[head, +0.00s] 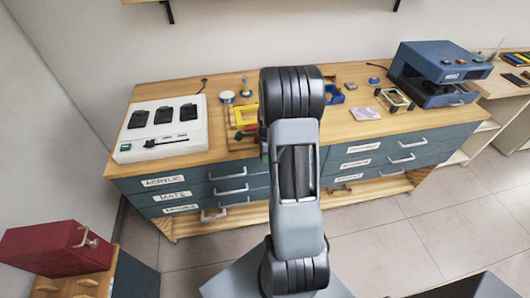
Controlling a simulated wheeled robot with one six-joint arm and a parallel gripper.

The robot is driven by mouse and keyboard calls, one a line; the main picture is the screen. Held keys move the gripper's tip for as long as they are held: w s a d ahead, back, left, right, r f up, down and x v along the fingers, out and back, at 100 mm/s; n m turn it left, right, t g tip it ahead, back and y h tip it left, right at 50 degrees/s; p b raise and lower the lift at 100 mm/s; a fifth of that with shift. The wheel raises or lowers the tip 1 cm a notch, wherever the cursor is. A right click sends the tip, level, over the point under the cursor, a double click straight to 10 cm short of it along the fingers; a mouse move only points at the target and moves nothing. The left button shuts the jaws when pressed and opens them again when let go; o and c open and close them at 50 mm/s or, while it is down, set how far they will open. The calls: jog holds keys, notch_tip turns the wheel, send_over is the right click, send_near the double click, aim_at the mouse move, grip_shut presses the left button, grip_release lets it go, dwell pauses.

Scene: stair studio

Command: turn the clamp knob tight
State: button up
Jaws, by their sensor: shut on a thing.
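My arm rises through the middle of the picture and covers part of the worktop. My gripper is not visible; it is hidden behind the arm or out of frame. A yellow piece (245,113) with red parts on a wooden block stands on the worktop, just left of my arm and partly covered by it. It may be the clamp, but it is too small to tell. I cannot make out the clamp knob.
The worktop (230,147) sits on blue drawers. A white charger-like unit (162,127) stands left. A blue part (335,95), a pink pad (365,113) and a metal frame (396,100) lie right of my arm. A blue machine (440,72) stands far right. A red toolbox (55,248) is lower left.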

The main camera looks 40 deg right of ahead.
jog(key=y, duration=0.1)
jog(key=t+y+b, duration=0.1)
jog(key=y, duration=0.1)
jog(key=f+y+b, duration=0.1)
jog(key=shift+s+t, duration=0.35)
jog(key=shift+t, duration=0.05)
jog(key=t+y+b, duration=0.1)
jog(key=y, duration=0.2)
jog(key=shift+f+t+y+b, duration=0.1)
jog(key=shift+t+y+b, duration=0.2)
jog(key=shift+b, duration=0.1)
jog(key=t+y+b, duration=0.1)
jog(key=y, duration=0.2)
jog(key=shift+f+t+y, duration=0.15)
jog(key=shift+t+y, duration=0.25)
jog(key=shift+t+y+b, duration=0.55)
jog(key=shift+t+y, duration=0.05)
jog(key=shift+y, duration=0.7)
jog(key=o, duration=0.7)
jog(key=shift+s, duration=0.1)
jog(key=shift+r, duration=0.2)
